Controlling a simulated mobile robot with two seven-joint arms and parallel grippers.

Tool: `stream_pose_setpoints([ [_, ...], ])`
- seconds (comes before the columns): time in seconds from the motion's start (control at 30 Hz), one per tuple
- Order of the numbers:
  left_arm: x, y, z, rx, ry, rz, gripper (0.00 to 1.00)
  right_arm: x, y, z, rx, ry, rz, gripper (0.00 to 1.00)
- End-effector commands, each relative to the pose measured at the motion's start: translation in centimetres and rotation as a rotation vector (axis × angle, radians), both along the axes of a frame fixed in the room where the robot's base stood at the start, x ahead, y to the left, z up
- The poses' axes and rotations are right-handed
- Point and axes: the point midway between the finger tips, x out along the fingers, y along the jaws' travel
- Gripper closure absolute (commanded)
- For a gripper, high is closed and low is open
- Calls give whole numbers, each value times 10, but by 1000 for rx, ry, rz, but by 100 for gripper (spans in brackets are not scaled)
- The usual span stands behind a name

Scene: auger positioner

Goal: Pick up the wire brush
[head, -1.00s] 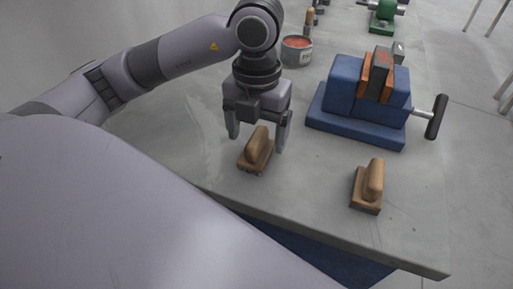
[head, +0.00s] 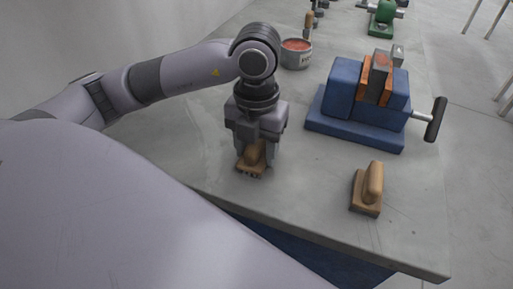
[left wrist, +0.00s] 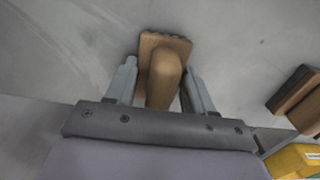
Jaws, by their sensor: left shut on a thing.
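A wooden block with a rounded handle, the wire brush (head: 250,168), sits near the front-left edge of the table. Small dark tufts show under its front edge. My left gripper (head: 257,158) points down over it, with its fingers on either side of the handle. The left wrist view shows the wire brush (left wrist: 163,72) between the two fingers, which are shut on its handle. It appears to be at table level; I cannot tell whether it is clear of the surface. My right gripper is not in view.
A similar wooden-handled block (head: 369,190) stands to the right, near the table's front edge. A blue vise (head: 345,92) with a side handle stands behind it. A tin of red stuff (head: 296,54) and a green object (head: 382,20) are farther back. Bare table lies between.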

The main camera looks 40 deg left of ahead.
Motion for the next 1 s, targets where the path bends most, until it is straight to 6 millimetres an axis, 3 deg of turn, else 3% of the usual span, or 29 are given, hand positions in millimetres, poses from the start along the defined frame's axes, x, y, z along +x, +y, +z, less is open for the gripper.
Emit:
stream_pose_setpoints([
  [0.27,1,-1,25,-2,-5,-1,87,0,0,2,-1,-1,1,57],
  [0.7,1,0,121,0,-8,2,87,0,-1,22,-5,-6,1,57],
  [1.0,1,0,173,0,-5,2,87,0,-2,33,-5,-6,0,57],
])
